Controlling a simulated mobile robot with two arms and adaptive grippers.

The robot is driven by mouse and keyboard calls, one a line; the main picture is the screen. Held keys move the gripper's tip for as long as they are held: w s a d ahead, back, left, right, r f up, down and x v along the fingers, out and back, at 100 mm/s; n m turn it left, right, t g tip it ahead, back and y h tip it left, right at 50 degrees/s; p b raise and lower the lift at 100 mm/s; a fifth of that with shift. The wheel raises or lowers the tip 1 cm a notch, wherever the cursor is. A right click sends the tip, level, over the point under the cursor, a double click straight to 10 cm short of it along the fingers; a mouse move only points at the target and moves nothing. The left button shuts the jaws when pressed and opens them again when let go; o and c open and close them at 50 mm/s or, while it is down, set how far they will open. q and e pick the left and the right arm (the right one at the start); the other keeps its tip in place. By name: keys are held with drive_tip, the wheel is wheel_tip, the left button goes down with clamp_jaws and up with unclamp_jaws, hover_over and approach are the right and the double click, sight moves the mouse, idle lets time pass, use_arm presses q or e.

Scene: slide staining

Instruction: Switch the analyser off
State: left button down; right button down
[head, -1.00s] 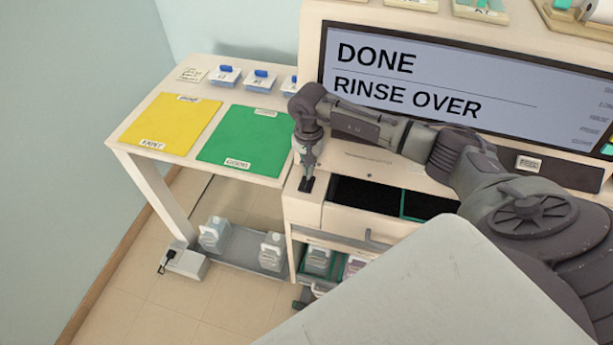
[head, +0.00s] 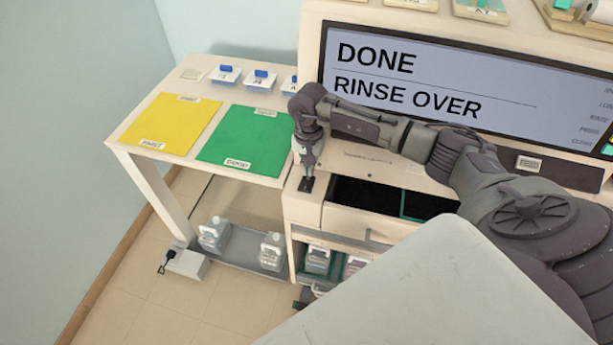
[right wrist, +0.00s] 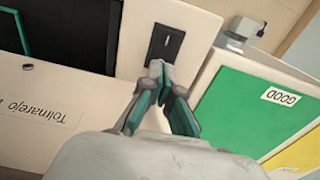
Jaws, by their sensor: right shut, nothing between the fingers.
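The analyser (head: 345,155) is a cream machine. Its wide screen (head: 440,85) reads DONE and RINSE OVER. A black switch plate (head: 306,184) is on the cream surface at its left front corner. In the right wrist view the plate (right wrist: 165,43) shows a small light mark. My right gripper (head: 308,174) points down at the plate, shut and empty. In the right wrist view its fingertips (right wrist: 157,68) are together at the plate's near edge; I cannot tell whether they touch it. My left gripper is not in view.
A side table stands at left with a yellow mat (head: 170,125), a green mat (head: 240,135) and small blue-topped boxes (head: 260,80). An open dark drawer (head: 365,193) is right of the switch. Jugs (head: 272,250) stand on a low shelf.

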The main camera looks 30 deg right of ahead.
sight(308, 178)
drive_tip(key=shift+f+b, duration=1.15)
drive_tip(key=shift+f, duration=0.05)
idle(0.4)
drive_tip(key=shift+r, duration=0.1)
drive_tip(key=shift+r+p, duration=1.9)
drive_tip(key=shift+r, duration=1.55)
